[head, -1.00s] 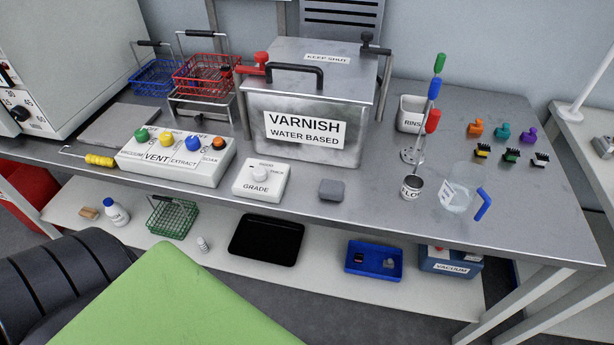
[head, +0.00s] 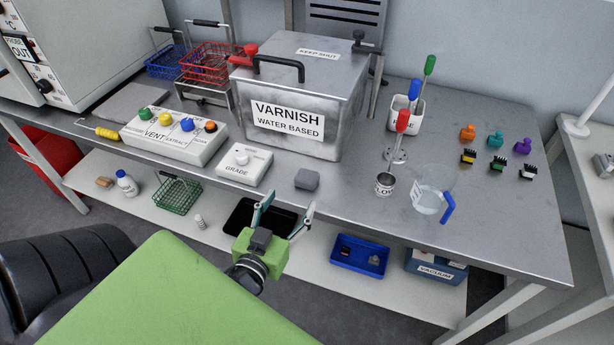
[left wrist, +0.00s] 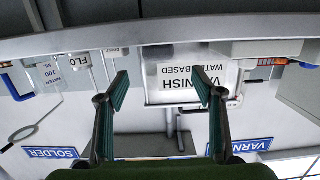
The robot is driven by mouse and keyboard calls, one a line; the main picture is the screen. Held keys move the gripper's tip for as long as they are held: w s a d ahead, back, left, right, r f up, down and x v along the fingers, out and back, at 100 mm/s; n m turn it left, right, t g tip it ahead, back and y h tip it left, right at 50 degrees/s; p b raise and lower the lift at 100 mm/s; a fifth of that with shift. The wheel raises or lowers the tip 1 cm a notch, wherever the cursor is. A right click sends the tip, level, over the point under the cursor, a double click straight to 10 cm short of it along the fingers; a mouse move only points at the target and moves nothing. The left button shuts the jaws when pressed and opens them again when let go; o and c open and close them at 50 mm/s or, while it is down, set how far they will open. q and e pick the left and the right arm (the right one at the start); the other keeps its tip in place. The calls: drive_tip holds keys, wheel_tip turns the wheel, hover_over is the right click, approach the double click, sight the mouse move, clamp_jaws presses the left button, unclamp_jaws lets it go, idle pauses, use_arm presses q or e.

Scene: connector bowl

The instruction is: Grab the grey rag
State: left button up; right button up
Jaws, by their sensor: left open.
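The grey rag (head: 306,180) is a small, folded-looking grey block lying flat near the front edge of the steel bench, in front of the varnish tank. My left gripper (head: 288,204) is open and empty in the head view, at the bench's front edge, short of the rag and apart from it. Its two dark fingers also show spread in the left wrist view (left wrist: 160,85), with nothing between them but background. My right gripper is not in view.
The varnish tank (head: 340,105) stands behind the rag. The white GRADE box (head: 244,166) is to its left. The FLOW cup (head: 385,184) and a glass beaker (head: 428,195) are to its right. A lower shelf holds a black tray (head: 238,214) and a blue tray (head: 343,266).

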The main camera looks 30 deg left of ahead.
sight(303, 183)
use_arm(q)
drive_tip(key=p+x, duration=0.1)
drive_tip(key=x, duration=0.4)
drive_tip(key=shift+w, duration=0.3)
drive_tip(key=shift+p+x, duration=0.35)
drive_tip(key=shift+x, duration=0.45)
drive_tip(key=p+x, duration=0.1)
drive_tip(key=x, duration=0.3)
drive_tip(key=shift+d+f, duration=0.1)
drive_tip(key=shift+w, duration=0.1)
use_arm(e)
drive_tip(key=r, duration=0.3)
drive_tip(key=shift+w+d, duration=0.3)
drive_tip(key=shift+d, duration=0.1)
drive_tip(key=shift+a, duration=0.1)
use_arm(q)
drive_tip(key=c, duration=1.1)
